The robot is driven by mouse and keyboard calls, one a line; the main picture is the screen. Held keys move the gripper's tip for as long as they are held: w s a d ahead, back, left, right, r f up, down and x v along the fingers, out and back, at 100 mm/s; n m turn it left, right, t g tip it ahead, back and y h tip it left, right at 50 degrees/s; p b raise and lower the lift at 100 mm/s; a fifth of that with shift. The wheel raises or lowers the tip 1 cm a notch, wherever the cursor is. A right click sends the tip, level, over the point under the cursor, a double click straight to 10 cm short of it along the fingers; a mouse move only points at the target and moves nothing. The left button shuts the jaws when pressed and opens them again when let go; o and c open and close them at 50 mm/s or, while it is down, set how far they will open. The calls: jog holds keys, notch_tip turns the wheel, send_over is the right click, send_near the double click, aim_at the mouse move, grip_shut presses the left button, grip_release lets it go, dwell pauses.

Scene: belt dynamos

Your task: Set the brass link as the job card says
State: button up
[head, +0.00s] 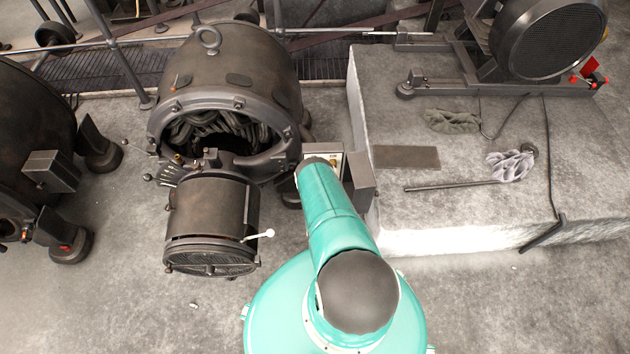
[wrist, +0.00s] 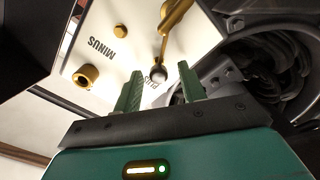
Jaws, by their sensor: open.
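The white terminal panel (wrist: 118,62) fills the upper middle of the wrist view, with MINUS printed upside down. The brass link (wrist: 176,20) runs across its right part, down to a dark round knob or post (wrist: 157,76). A separate brass terminal (wrist: 86,77) stands at the left, clear of the link. My gripper (wrist: 160,80) is open, its green fingers either side of the post end, with no visible grip. A second label by the fingers is partly hidden. In the head view, only a sliver of the panel (head: 337,160) shows beside my arm, which hides my gripper.
A large dark dynamo (head: 247,70) with exposed windings stands left of my arm. The stone plinth (head: 430,220) at right bears a dark plate (head: 406,157), a rod (head: 450,186), rags (head: 511,165) and a round machine (head: 548,38). Bare floor lies at lower left.

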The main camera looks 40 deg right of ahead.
jog(key=v, duration=1.2)
jog(key=shift+s, duration=0.15)
jog(key=shift+a, duration=0.2)
